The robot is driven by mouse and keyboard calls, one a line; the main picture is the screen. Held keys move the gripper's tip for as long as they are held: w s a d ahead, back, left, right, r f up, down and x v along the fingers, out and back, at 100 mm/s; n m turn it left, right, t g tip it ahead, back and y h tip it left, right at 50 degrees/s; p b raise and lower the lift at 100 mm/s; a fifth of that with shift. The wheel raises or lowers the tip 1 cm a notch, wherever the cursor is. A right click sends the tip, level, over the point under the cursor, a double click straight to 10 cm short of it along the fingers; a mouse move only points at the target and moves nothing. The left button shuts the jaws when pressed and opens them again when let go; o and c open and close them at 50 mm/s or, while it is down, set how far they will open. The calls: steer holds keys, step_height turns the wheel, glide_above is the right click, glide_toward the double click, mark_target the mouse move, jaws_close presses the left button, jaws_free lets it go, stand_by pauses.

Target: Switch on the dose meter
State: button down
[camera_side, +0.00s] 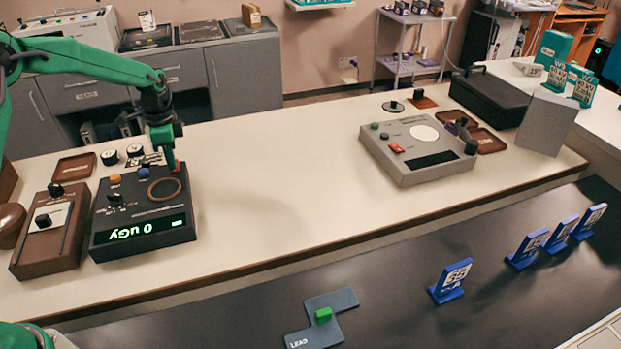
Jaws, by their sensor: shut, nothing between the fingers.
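The dose meter (140,240) is a black box on the left part of the cream bench. Its green display (146,229) is lit and reads "0 uGy". Its top carries an orange button (115,180), a blue button (143,173), a dark knob (114,199) and a brown ring (164,188). My gripper (174,168) is shut and empty, pointing down at the back right corner of the meter. A small red piece shows at its tip; I cannot tell whether the tip touches the meter.
A brown box with a knob (50,236) stands close left of the meter. A grey console (415,162) stands right, with a black case (490,97) behind it. The bench middle is clear. Blue stands (452,281) and a lead piece (335,298) occupy the dark front surface.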

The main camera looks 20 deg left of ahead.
steer(key=shift+w+f, duration=0.15)
steer(key=shift+f, duration=0.2)
steer(key=shift+w+a+r, duration=0.1)
steer(key=shift+w+a, duration=0.25)
steer(key=shift+a, duration=0.2)
step_height(320, 180, up, 14)
steer(key=shift+w+r, duration=0.25)
stand_by(0.6)
steer(key=shift+r, duration=0.1)
